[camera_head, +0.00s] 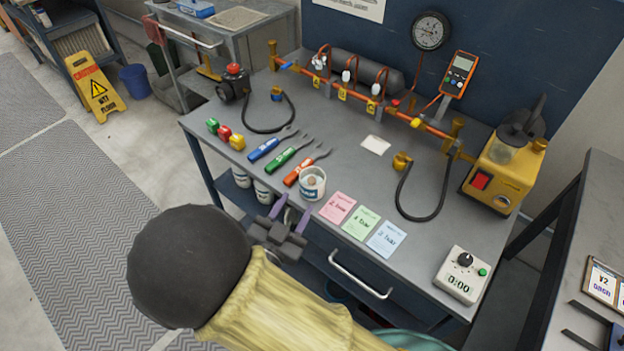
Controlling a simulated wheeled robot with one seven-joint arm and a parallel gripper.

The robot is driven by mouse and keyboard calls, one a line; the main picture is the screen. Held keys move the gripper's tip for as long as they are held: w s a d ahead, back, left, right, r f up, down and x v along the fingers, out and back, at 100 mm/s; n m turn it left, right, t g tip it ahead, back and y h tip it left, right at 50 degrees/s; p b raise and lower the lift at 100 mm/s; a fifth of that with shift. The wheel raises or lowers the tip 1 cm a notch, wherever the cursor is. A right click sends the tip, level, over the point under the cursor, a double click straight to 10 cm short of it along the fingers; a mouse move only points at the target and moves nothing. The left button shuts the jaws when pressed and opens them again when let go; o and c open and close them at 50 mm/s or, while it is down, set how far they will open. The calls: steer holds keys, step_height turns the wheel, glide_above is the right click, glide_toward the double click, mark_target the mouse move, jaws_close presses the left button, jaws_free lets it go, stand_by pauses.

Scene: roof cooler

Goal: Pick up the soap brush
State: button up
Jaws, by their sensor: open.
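A white pot (310,192) with a dark label stands near the front edge of the grey workbench. The rounded tan end of what looks like the soap brush (313,181) shows in its mouth; the rest of the brush is hidden inside the pot. My gripper (292,212) has two purple-grey fingers spread apart with nothing visible between them. It is at the bench's front edge, just below and left of the pot in the picture. I cannot tell its height against the bench top.
A pipe manifold (371,108) with gauges runs along the back. A timer (462,275) and yellow pump (504,173) stand right. The bench centre is fairly clear.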

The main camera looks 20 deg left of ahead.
mark_target(312, 181)
steer(key=w, duration=0.6)
steer(key=shift+w, duration=0.1)
steer(key=w, duration=0.5)
steer(key=shift+d+f+p, duration=0.2)
steer(key=shift+p, duration=0.2)
jaws_close()
